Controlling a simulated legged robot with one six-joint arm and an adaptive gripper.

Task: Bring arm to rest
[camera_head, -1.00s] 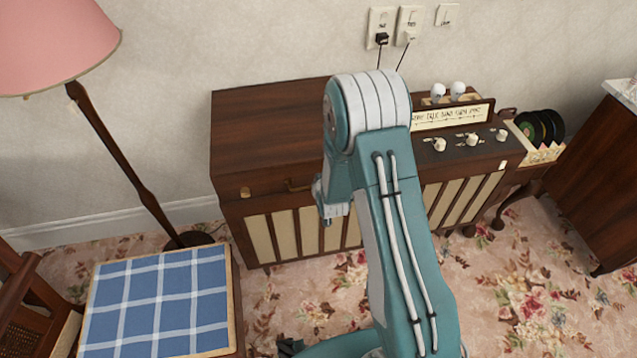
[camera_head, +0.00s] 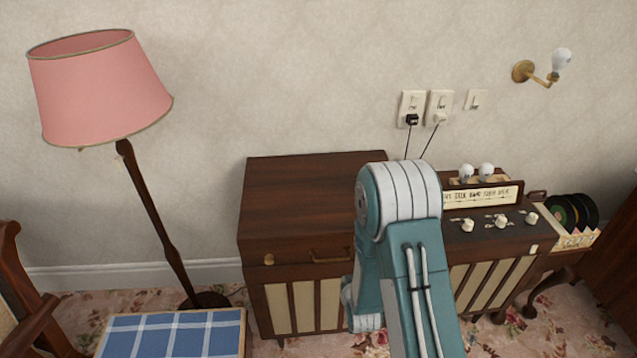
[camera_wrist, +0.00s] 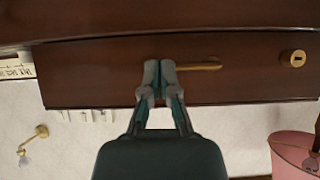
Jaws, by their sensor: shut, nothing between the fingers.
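My teal and white arm (camera_head: 403,270) is folded, its rounded joint in front of the wooden radio cabinet (camera_head: 300,195). My gripper (camera_wrist: 160,68) shows in the wrist view with its two fingers together, shut and empty. Behind the fingers in that view is the dark cabinet front (camera_wrist: 90,75) with a brass handle (camera_wrist: 198,66) and a round brass lock (camera_wrist: 298,58). Whether the fingertips touch the cabinet cannot be told. The wrist picture is upside down. In the head view my gripper is hidden behind or below my arm.
A pink floor lamp (camera_head: 98,88) stands left of the cabinet. A blue checked seat (camera_head: 175,335) is at the lower left. Light bulbs (camera_head: 476,171), knobs (camera_head: 500,221) and a record rack (camera_head: 575,238) are on the right. A wall sconce (camera_head: 540,76) is at the upper right.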

